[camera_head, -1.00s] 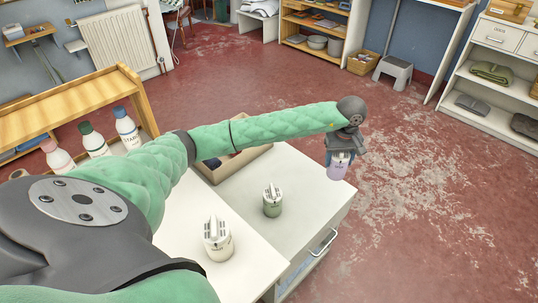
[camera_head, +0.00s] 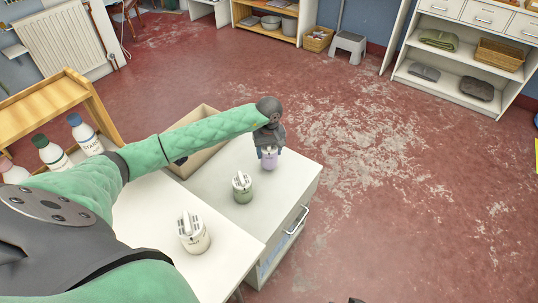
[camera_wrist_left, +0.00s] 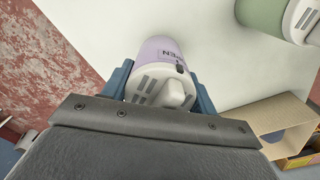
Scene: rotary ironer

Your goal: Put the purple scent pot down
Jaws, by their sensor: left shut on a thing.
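My left gripper (camera_head: 268,149) is shut on the purple scent pot (camera_head: 270,162), a lilac pot with a white slotted lid. The pot is upright at the far right part of the white cabinet top (camera_head: 222,173); I cannot tell whether its base touches the top. In the left wrist view the pot (camera_wrist_left: 158,53) sits between the blue fingers of my left gripper (camera_wrist_left: 162,88). A green scent pot (camera_head: 243,188) stands nearer on the cabinet, apart from it.
A cream scent pot (camera_head: 193,233) stands on the nearer white top. An open cardboard box (camera_head: 198,155) is at the cabinet's back left, behind my arm. White bottles (camera_head: 86,136) stand by the wooden rack (camera_head: 45,103) at left. Red floor is clear at right.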

